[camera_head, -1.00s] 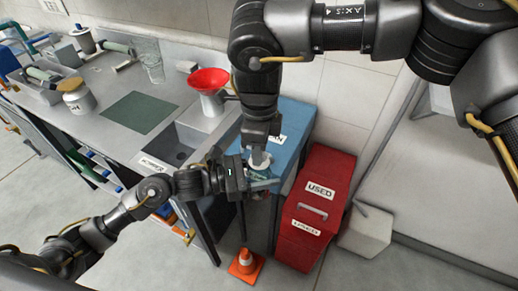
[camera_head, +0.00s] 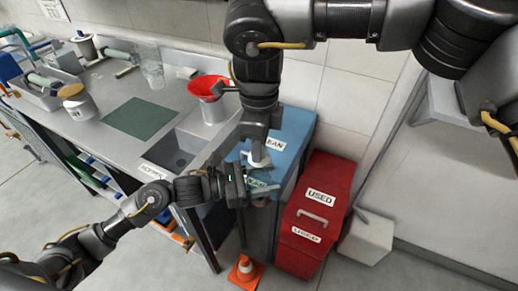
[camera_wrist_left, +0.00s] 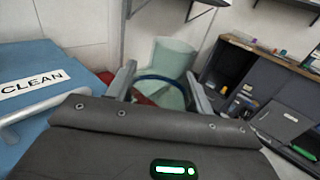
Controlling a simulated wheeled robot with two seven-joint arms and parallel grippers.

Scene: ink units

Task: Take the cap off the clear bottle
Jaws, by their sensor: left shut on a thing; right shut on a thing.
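The clear bottle (camera_head: 259,182) is pale green and see-through, in front of the blue CLEAN bin. My left gripper (camera_head: 262,188) is shut around its body. The white cap (camera_head: 258,158) is just above the bottle in the head view. My right gripper (camera_head: 259,152) comes down from above and is shut on the cap. The cap looks apart from the bottle, but the fingers partly hide this area. No cap shows in the left wrist view.
A blue CLEAN bin (camera_head: 291,135) and a red USED bin (camera_head: 318,205) stand right of the sink counter (camera_head: 165,95). A red funnel (camera_head: 208,87) stands on the counter.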

